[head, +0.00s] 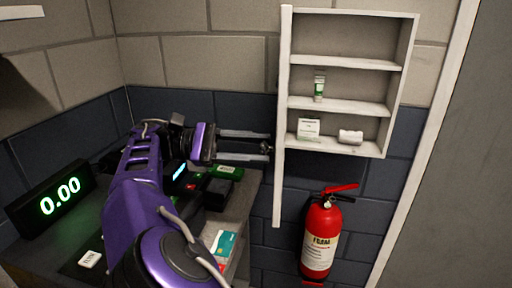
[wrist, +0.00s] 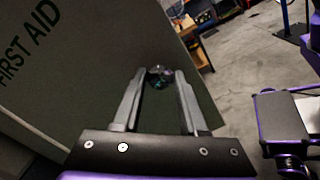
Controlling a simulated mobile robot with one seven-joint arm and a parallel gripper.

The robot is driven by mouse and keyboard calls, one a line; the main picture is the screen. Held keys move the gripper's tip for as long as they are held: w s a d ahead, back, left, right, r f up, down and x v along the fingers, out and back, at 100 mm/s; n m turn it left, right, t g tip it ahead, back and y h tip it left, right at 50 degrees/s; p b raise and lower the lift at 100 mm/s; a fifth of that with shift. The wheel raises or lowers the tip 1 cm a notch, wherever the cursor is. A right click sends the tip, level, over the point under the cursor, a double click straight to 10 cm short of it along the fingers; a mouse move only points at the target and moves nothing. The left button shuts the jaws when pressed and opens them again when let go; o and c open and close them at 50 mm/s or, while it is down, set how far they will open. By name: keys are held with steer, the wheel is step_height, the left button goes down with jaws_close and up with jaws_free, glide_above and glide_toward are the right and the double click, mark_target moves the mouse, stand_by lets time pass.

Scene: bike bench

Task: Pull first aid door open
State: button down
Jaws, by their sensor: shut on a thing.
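The first aid door (head: 281,120) shows nearly edge-on in the head view, swung out at the left side of the white cabinet (head: 401,90), whose shelves are exposed. In the wrist view the door's face (wrist: 80,75) fills the left and carries the words FIRST AID. My gripper (head: 268,146) is at the door's left face. In the wrist view my gripper (wrist: 158,90) has its two fingers on either side of a small round shiny knob (wrist: 158,75) and is shut on it. The knob is mostly hidden in the head view.
A tube (head: 319,87), a small box (head: 308,128) and a white roll (head: 350,136) sit on the shelves. A red extinguisher (head: 320,238) hangs below. A counter with a 0.00 display (head: 58,197) and a card terminal (head: 224,172) lies under my arm.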

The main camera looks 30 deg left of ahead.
steer(key=shift+c, duration=2.2)
jaws_free()
step_height(320, 180, up, 10)
